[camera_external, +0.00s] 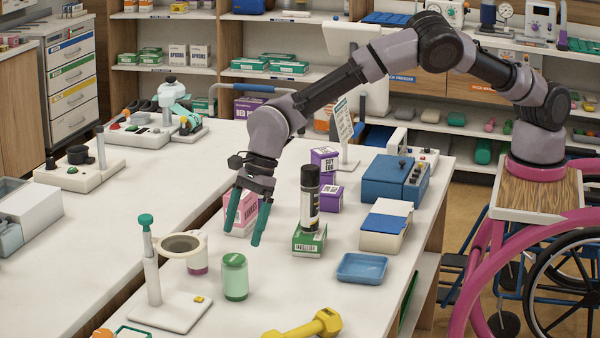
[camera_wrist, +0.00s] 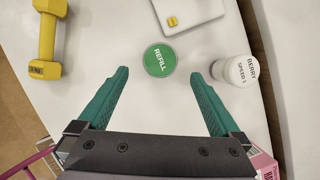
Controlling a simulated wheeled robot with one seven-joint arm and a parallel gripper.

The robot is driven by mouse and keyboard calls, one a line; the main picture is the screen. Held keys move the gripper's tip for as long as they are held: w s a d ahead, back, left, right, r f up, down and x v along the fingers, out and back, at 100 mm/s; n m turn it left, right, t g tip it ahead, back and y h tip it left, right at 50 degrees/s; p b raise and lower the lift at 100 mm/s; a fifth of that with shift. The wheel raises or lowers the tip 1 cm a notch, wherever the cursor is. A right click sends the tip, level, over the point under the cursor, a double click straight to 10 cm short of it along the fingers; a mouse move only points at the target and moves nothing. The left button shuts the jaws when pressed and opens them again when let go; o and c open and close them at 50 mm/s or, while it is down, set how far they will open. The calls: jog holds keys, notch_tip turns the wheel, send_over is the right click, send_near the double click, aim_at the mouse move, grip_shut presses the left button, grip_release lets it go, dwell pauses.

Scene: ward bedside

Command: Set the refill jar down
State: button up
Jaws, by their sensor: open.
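The refill jar (camera_external: 235,277) is a green jar standing upright on the white table. In the wrist view its round green lid (camera_wrist: 160,60) reads "REFILL" and lies ahead, between the lines of the two fingertips. My gripper (camera_external: 244,236) has teal fingers spread apart with nothing between them. It points down, above and behind the jar in the outside view, apart from it. The fingers also show in the wrist view (camera_wrist: 158,75). The jar's underside is hidden.
A white stand (camera_external: 172,312) with a yellow button is left of the jar. A white-topped jar marked "BERRY" (camera_wrist: 236,70) is close by. A yellow dumbbell (camera_external: 305,325), blue tray (camera_external: 361,267) and black spray can (camera_external: 309,198) on a green box are around it. Bare table lies between jar and tray.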

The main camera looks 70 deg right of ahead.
jog(key=shift+s+d+r, duration=0.1)
jog(key=shift+d+r, duration=0.1)
jog(key=shift+r, duration=0.25)
jog(key=w+d+r+n, duration=0.2)
jog(key=d+r, duration=0.9)
jog(key=r, duration=0.2)
jog(key=s+d+r+n+t+y, duration=0.15)
jog(key=s+d+r, duration=0.25)
jog(key=d+r, duration=0.4)
jog(key=s+d+r+n, duration=0.3)
jog(key=s+d+r, duration=0.1)
jog(key=d+r, duration=0.35)
jog(key=s+d+r+n+t+h, duration=0.1)
jog(key=s+d+r+n, duration=0.3)
jog(key=s+d, duration=0.5)
jog(key=s+d+r+n+t+h, duration=0.15)
jog(key=s+d+r+n, duration=0.45)
jog(key=s, duration=0.6)
jog(key=s+d+f+n+t+h, duration=0.1)
jog(key=s+d+f+n, duration=0.2)
jog(key=s, duration=0.6)
notch_tip(320, 180, down, 2)
jog(key=shift+s+d+f, duration=0.15)
jog(key=shift+s+d, duration=0.15)
jog(key=shift+d, duration=0.85)
